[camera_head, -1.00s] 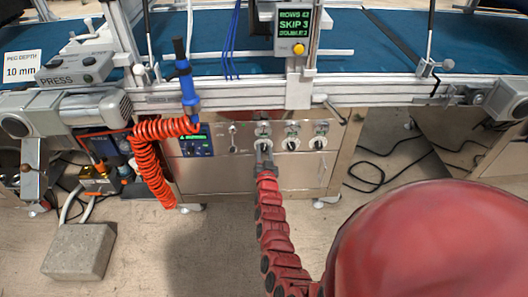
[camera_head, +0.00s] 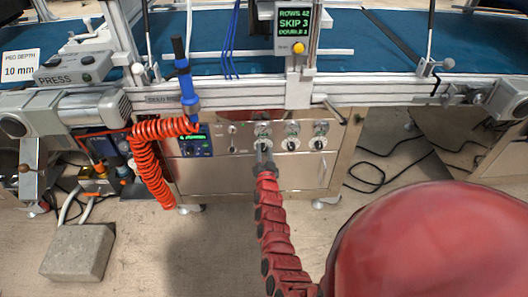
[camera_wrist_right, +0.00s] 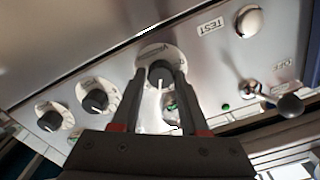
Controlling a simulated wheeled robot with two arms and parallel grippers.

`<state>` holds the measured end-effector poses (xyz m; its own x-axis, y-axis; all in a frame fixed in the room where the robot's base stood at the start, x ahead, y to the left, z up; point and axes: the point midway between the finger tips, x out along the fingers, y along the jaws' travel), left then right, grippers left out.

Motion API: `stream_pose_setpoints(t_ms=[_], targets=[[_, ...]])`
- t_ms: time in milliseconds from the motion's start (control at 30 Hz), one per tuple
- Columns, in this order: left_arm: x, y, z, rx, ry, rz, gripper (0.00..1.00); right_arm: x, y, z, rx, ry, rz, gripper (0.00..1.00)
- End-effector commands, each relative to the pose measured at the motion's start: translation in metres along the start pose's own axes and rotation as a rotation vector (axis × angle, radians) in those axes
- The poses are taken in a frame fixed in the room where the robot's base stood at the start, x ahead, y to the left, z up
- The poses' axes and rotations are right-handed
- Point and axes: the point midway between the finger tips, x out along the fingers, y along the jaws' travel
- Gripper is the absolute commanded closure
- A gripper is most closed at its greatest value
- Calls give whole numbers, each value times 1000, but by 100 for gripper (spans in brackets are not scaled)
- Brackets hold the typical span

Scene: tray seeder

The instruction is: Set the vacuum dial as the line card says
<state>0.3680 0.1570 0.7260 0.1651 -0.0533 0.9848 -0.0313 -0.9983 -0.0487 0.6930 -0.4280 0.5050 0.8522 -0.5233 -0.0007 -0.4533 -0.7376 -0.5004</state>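The steel panel under the conveyor carries a row of three dials. The left one (camera_head: 263,141), apparently the vacuum dial, also shows in the right wrist view (camera_wrist_right: 159,71), as a black knob with a white pointer line on a pale round scale. The scale figures are too small to read. My right gripper (camera_head: 264,155) is in front of this dial. Its two fingers (camera_wrist_right: 160,82) stand apart on either side of the knob, with a gap showing between them; contact is not clear. No line card with a readable vacuum value shows. My left gripper is out of view.
The other two dials (camera_head: 292,143) (camera_head: 320,143) sit close to the right. A display (camera_head: 293,20) reads ROWS 42, SKIP 3. A card (camera_head: 19,66) reads PEG DEPTH 10 mm. A red coiled hose (camera_head: 150,165) hangs left. A lever (camera_wrist_right: 289,105) sticks out beside the panel.

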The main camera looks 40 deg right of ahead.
Motion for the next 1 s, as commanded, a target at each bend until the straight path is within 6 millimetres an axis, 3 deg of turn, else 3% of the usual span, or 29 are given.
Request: stream_pose_setpoints(t_ms=[33, 100, 133, 400, 567, 1000], targets=[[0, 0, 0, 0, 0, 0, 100, 0, 0, 0, 0, 0, 0, 45], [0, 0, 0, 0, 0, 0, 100, 0, 0, 0, 0, 0, 0, 32], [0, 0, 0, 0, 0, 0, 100, 0, 0, 0, 0, 0, 0, 31], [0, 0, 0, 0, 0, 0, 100, 0, 0, 0, 0, 0, -1, 31], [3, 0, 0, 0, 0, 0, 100, -12, -1, -1, 0, 1, -1, 31], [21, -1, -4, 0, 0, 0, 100, -110, -1, 0, -1, -4, 0, 31]])
